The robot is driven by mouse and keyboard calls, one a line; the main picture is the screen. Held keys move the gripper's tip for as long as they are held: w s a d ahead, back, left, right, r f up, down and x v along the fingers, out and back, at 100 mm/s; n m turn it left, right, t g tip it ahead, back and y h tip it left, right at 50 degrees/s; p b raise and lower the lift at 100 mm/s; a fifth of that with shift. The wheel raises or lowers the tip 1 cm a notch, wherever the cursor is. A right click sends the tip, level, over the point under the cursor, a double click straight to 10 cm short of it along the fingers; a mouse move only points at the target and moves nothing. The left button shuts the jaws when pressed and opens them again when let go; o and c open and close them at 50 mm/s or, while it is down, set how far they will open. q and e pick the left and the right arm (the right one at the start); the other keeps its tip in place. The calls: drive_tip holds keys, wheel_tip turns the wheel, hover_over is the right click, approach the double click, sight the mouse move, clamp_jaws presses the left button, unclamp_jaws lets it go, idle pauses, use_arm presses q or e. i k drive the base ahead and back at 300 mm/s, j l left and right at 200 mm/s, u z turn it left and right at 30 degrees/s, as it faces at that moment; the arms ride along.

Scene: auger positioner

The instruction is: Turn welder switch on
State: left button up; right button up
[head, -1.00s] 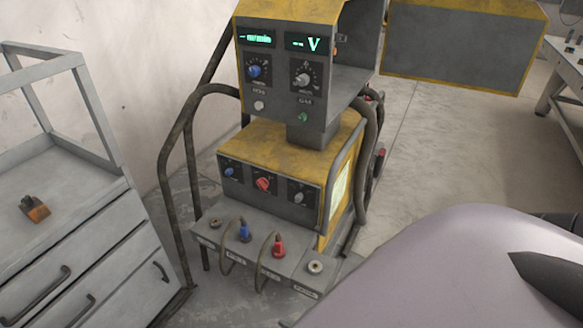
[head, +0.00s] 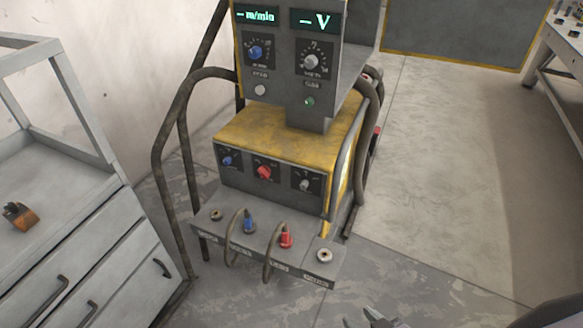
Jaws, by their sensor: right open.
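The welder is a yellow and grey machine with a lower box (head: 285,145) and an upper control head (head: 285,70). The lower front panel has a blue knob (head: 227,160), a red knob (head: 264,172) and a grey knob (head: 305,184). The head has lit displays, a blue dial (head: 256,52), a grey dial (head: 311,61), a white button (head: 260,90) and a green button (head: 309,101). No label tells me which is the switch. My right gripper (head: 372,317) is open at the bottom edge, partly cut off, apart from the welder. My left gripper is out of view.
A front ledge (head: 265,250) carries blue and red cable plugs. Cables and tube rails flank the welder. A grey drawer cabinet (head: 125,265) stands left with an orange-brown object (head: 20,216) on it. The floor (head: 440,180) right of the welder is clear.

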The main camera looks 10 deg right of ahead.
sight(264, 170)
drive_tip(key=i+j+z, duration=0.15)
drive_tip(key=z, duration=0.35)
drive_tip(key=i+j+z, duration=0.1)
drive_tip(key=j+z, duration=0.2)
drive_tip(key=z, duration=0.2)
drive_tip(key=i+j+z, duration=0.1)
drive_tip(key=j+z, duration=0.2)
drive_tip(key=i+j+z, duration=0.1)
drive_tip(key=j+z, duration=0.25)
